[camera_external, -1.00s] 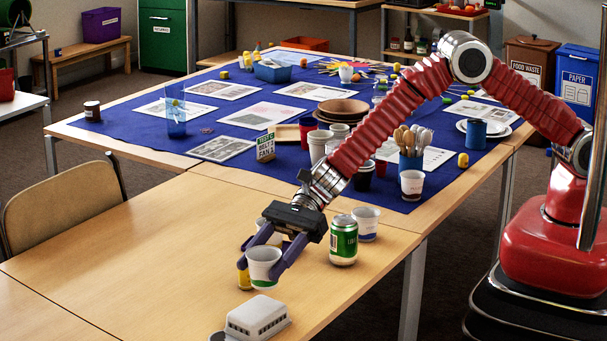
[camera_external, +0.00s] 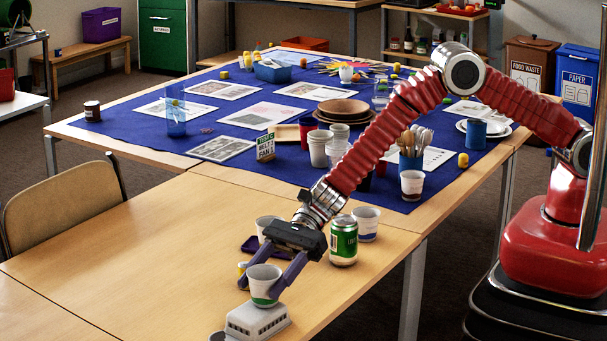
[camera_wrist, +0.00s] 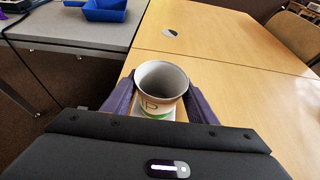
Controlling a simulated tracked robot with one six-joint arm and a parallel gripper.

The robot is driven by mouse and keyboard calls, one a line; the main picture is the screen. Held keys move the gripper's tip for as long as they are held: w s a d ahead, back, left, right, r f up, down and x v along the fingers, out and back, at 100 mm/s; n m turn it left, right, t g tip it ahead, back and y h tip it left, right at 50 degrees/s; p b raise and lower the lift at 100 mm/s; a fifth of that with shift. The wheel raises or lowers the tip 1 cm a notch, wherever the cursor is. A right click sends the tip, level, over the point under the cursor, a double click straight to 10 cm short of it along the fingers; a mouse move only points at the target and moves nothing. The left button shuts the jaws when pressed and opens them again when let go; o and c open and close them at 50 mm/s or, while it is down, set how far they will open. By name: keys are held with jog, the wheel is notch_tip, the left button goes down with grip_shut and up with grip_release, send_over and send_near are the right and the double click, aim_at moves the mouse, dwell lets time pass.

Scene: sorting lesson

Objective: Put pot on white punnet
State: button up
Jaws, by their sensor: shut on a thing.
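The pot (camera_external: 264,283), a white cup with a green band, is between the two purple fingers of my gripper (camera_external: 270,288), which is shut on it. It is upright, with its open top up, and also shows in the wrist view (camera_wrist: 161,84). The pot hides most of the punnet in the wrist view.
A green can (camera_external: 343,243) and a white cup (camera_external: 366,224) stand right of my gripper. Another white cup (camera_external: 265,224) and a dark purple item (camera_external: 251,245) are behind it. A small yellow object (camera_external: 242,270) is partly hidden at its left. The table's left side is clear.

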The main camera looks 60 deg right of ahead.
jog(key=shift+f, duration=0.1)
jog(key=o, duration=1)
jog(key=v, duration=1.2)
